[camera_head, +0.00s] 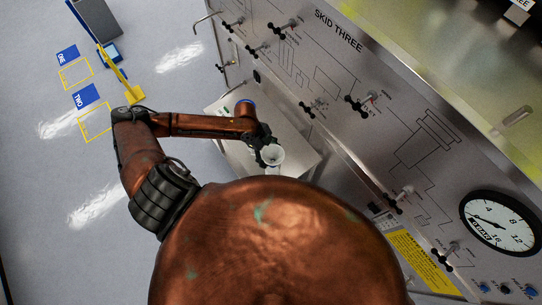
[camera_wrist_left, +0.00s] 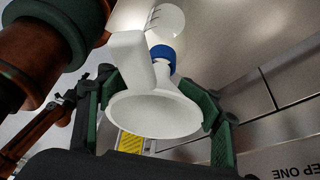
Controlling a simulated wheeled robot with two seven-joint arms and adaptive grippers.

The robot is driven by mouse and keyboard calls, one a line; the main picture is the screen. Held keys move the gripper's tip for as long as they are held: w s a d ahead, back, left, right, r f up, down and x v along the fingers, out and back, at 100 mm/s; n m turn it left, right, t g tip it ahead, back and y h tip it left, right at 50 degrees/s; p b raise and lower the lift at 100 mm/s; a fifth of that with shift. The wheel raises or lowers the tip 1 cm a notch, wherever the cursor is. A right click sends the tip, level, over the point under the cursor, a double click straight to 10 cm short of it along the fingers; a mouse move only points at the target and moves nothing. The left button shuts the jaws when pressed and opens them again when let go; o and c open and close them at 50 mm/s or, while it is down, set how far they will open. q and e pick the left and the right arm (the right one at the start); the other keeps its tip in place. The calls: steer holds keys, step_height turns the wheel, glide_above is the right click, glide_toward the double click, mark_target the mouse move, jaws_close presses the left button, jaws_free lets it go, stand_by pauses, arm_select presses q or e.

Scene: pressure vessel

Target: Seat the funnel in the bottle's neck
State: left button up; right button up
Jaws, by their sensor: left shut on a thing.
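My left gripper (camera_head: 266,150) is shut on the white funnel (camera_head: 275,156), above the steel tray. In the left wrist view, the green-padded fingers stand on both sides of the funnel (camera_wrist_left: 155,118), and its wide mouth faces the camera, tilted. A blue collar (camera_wrist_left: 162,52) with a pale round body (camera_wrist_left: 168,22) shows past the funnel's narrow end; it looks like the bottle. The funnel overlaps the collar in the picture; I cannot tell whether its stem is inside. A white block-like piece (camera_wrist_left: 130,60) shows beside the cone. My right gripper is not in view.
The steel tray (camera_head: 296,168) stands against the skid panel (camera_head: 300,70), which carries several valve handles and a gauge (camera_head: 499,223). A yellow upright object (camera_head: 120,78) stands by floor marks ONE and TWO on the left. The floor at the left is mostly clear.

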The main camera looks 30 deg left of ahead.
mark_target(265, 150)
arm_select(q)
steer(key=shift+f+b, duration=0.6)
steer(key=shift+f, duration=0.8)
steer(key=o, duration=1.4)
steer(key=shift+o, duration=0.2)
steer(key=v, duration=1.2)
